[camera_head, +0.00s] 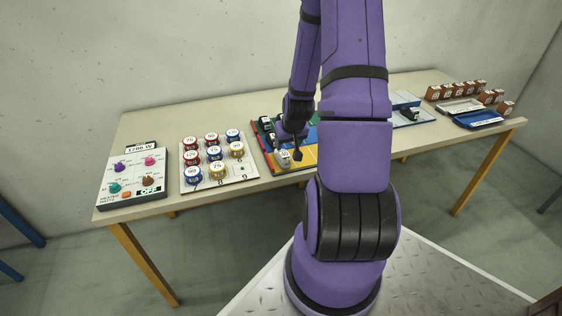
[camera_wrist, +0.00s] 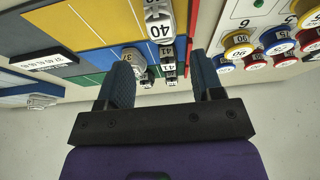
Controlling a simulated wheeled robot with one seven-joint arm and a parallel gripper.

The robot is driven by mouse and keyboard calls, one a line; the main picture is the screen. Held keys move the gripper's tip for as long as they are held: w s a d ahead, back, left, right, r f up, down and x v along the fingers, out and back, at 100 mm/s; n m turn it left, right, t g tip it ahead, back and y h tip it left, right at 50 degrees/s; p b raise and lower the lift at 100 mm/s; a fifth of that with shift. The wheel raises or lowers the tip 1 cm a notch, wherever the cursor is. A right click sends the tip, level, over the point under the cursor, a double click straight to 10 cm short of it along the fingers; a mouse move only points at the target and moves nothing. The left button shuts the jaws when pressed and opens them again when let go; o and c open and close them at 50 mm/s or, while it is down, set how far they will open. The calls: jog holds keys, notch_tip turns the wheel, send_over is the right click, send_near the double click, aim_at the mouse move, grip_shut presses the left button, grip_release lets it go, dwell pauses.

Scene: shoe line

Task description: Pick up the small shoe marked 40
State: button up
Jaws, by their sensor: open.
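The small shoe marked 40 (camera_wrist: 158,20) is light grey with a white number label, at the top middle of the wrist view. A light grey shoe (camera_head: 284,158), which looks like the same one, sits at the front of the coloured board in the head view. My gripper (camera_wrist: 161,65) is open, its two blue fingers apart with nothing held. The shoe marked 40 lies beyond the fingertips in the wrist view, roughly in line with the gap. In the head view my gripper (camera_head: 291,150) is low over the board, close to the grey shoe and partly covering the board.
A dark shoe marked 41 (camera_wrist: 167,55) and a grey shoe (camera_wrist: 133,58) are close by the fingers. The yellow, blue and green board (camera_head: 306,158) has a red edge. Left are a panel of round tins (camera_head: 244,172) and a control box (camera_head: 116,194).

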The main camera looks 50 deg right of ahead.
aim_at(284, 153)
jog(key=x, duration=0.5)
jog(key=shift+w+f, duration=0.1)
jog(key=shift+f, duration=0.05)
jog(key=shift+w+x, duration=0.2)
jog(key=shift+x, duration=2.5)
jog(key=shift+d, duration=0.2)
jog(key=shift+c, duration=0.4)
jog(key=c, duration=0.6)
